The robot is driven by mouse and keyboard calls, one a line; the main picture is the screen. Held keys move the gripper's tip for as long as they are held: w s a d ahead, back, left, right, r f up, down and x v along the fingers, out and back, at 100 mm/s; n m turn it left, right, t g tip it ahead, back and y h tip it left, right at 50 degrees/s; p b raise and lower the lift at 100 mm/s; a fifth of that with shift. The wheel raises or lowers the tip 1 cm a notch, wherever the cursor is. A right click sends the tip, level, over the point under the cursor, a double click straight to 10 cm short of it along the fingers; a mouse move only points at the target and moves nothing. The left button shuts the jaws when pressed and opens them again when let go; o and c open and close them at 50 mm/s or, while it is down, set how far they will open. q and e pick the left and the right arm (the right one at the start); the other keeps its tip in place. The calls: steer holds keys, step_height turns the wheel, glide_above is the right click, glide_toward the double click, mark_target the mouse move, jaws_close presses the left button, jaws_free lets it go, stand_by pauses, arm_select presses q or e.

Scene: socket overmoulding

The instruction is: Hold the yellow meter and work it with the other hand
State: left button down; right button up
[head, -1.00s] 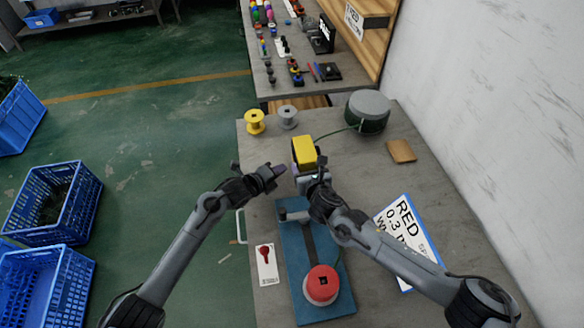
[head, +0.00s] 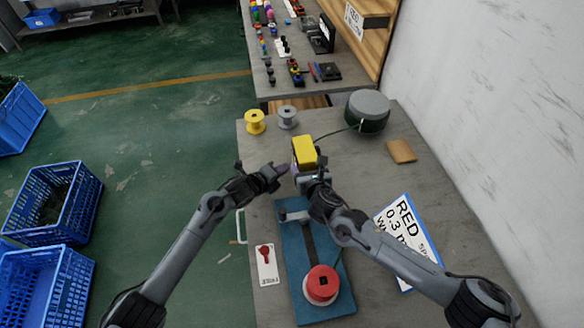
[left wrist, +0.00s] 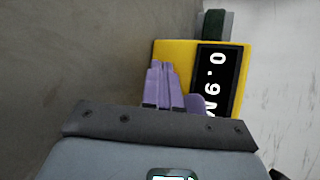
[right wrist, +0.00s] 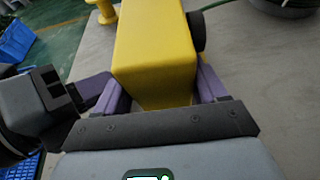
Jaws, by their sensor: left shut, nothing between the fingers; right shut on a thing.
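The yellow meter (head: 304,151) is above the far part of the bench in the head view. My right gripper (head: 312,178) is shut on it, and in the right wrist view the purple fingers lie on both sides of the yellow body (right wrist: 155,50). My left gripper (head: 284,169) is shut and empty, close beside the meter on its left. In the left wrist view the purple fingertips (left wrist: 160,70) are together at the yellow face (left wrist: 175,50), near the dark display reading about "0.9", its end partly hidden. I cannot tell whether they touch.
A red spool (head: 321,284) sits on a blue base (head: 296,245). A card with a red mark (head: 266,265) and a RED sign (head: 410,232) lie nearby. Yellow (head: 254,121) and grey (head: 288,117) spools and a dark drum (head: 367,111) with green wire stand behind.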

arm_select(q)
steer(key=shift+w+d, duration=0.1)
steer(key=shift+d, duration=0.35)
stand_by(0.8)
steer(key=shift+s+a, duration=0.25)
steer(key=shift+a, duration=0.6)
steer(key=shift+s+a, duration=0.2)
steer(key=shift+a, duration=0.6)
steer(key=shift+s+a, duration=0.25)
steer(key=shift+a, duration=0.55)
steer(key=shift+s+a, duration=0.2)
steer(key=shift+a, duration=0.6)
arm_select(e)
steer(key=o, duration=1.3)
steer(key=shift+c, duration=0.2)
steer(key=shift+s, duration=0.1)
